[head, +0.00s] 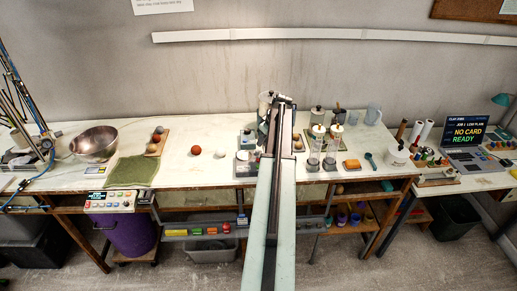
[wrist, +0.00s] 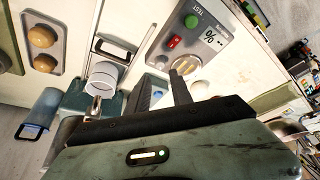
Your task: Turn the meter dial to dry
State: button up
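The grey meter panel (wrist: 203,35) shows in the upper middle of the wrist view, tilted. It bears a green TEST button (wrist: 191,21), a red part (wrist: 175,41), a % sign and a round, pale yellow dial (wrist: 186,65). The dial setting is too small to read. My gripper (wrist: 162,80) has its two dark fingers apart with nothing seen between them. The right fingertip overlaps the dial's lower left edge; I cannot tell if it touches. In the head view my gripper (head: 276,105) is over the bench, and my arm hides much of what is near it.
A white cup (wrist: 104,78) is left of the fingers. On the bench stand a metal bowl (head: 94,143), a red ball (head: 196,150), a green cloth (head: 133,171) and clear cylinders (head: 315,145) right of my arm.

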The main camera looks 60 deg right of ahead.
aim_at(258, 151)
jog(key=b+x, duration=0.6)
jog(key=x, duration=0.1)
jog(key=shift+s, duration=0.15)
jog(key=shift+w+f+b, duration=0.25)
jog(key=shift+f+b, duration=0.15)
jog(key=shift+r, duration=0.1)
grip_shut()
